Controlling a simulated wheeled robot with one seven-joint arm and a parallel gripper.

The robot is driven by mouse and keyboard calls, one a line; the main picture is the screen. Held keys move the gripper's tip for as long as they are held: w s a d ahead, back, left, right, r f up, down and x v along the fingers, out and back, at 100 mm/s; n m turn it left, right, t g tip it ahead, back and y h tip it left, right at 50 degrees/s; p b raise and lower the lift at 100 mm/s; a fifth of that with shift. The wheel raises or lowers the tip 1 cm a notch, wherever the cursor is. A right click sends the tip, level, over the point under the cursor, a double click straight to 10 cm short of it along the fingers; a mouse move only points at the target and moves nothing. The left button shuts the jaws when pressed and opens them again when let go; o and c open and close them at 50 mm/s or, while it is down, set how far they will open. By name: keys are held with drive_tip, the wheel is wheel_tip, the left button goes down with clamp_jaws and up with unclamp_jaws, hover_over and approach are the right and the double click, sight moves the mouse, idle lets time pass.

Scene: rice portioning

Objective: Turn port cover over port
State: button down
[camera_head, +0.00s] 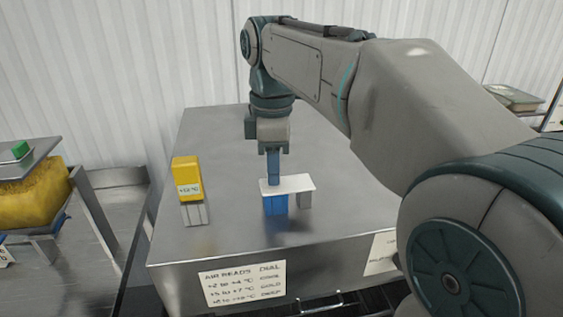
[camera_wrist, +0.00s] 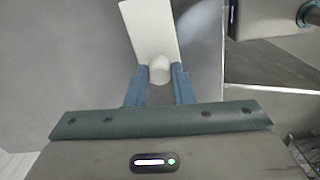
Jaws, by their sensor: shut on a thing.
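A flat white plate (camera_head: 298,183), which looks like the port cover, lies level on top of a blue block (camera_head: 275,205) and beside or over a grey block (camera_head: 305,200). My gripper (camera_head: 273,182) points straight down at the plate's left part. In the wrist view my gripper (camera_wrist: 160,82) has its two blue fingers shut on a rounded pale knob (camera_wrist: 159,66) on the white plate (camera_wrist: 148,28). The plate reaches away from the fingers to the top edge. I cannot make out a port opening.
The blocks stand on a broad metal top (camera_head: 225,130). A yellow reader (camera_head: 186,172) on a grey stand is to the left. A lettered card (camera_head: 243,283) is on the front face.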

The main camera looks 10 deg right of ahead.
drive_tip(key=c, duration=1.3)
unclamp_jaws()
drive_tip(key=shift+o, duration=0.2)
wheel_tip(320, 180, up, 14)
drive_tip(key=p, duration=0.1)
